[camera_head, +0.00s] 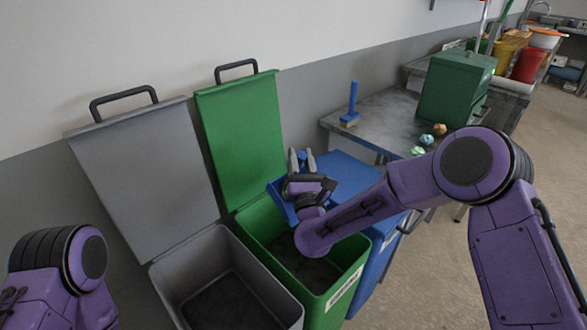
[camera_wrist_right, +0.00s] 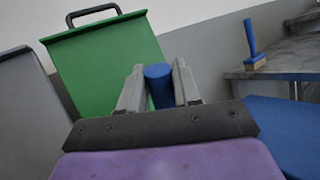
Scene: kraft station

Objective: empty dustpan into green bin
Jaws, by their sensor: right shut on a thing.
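My right gripper (camera_head: 302,160) is shut on the blue handle of the dustpan (camera_head: 283,203). In the right wrist view the handle (camera_wrist_right: 159,86) stands between the two grey fingers (camera_wrist_right: 159,88). The dustpan's blue pan shows only in part behind the gripper, over the back right of the green bin (camera_head: 352,272). The green bin's lid (camera_head: 240,140) is up, and also shows in the right wrist view (camera_wrist_right: 107,66). The bin's visible inside is dark; I cannot tell whether anything lies in the pan. My left arm shows at the lower left, but its gripper does not.
A grey bin (camera_head: 285,305) with its lid up stands left of the green bin, and a blue bin (camera_head: 345,172) stands to the right. A table (camera_head: 385,115) holds a blue brush (camera_head: 352,105), crumpled balls (camera_head: 426,139) and a green box (camera_head: 455,88).

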